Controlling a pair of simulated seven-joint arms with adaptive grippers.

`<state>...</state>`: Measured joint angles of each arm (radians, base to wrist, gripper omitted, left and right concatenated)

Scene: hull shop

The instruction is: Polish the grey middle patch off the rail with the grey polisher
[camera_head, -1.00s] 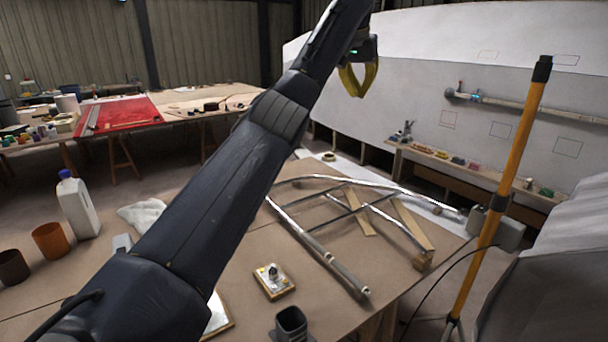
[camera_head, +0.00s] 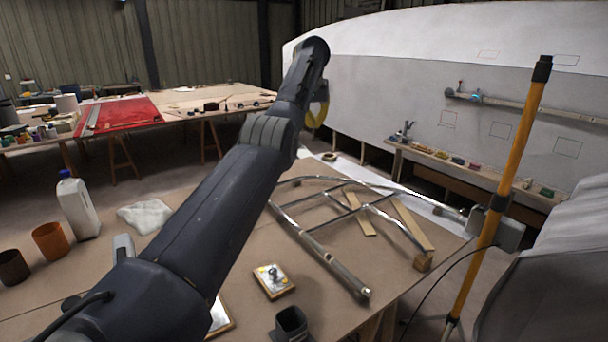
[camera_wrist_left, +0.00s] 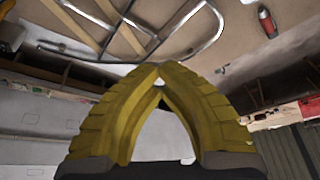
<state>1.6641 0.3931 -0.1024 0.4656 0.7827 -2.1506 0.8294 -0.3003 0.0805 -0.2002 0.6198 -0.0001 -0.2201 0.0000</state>
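The rail (camera_head: 315,243) is a shiny tubular metal frame lying on the brown workbench. Its near tube has duller grey stretches; I cannot tell the middle patch clearly. The rail also shows at the top of the left wrist view (camera_wrist_left: 205,40). A light grey object (camera_head: 123,247), partly behind my left arm, may be the grey polisher, but I cannot be sure. My left gripper (camera_head: 318,115) is mostly hidden behind its arm, beyond the rail. In the left wrist view its yellow fingers (camera_wrist_left: 159,78) meet at the tips with nothing between them. My right gripper is not in view.
A red-and-grey tool (camera_wrist_left: 267,20) lies on the bench in the left wrist view. A small board (camera_head: 273,281) and dark grey holder (camera_head: 291,325) stand near the front. A yellow pole (camera_head: 510,170) rises on the right. The white hull (camera_head: 400,85) is behind.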

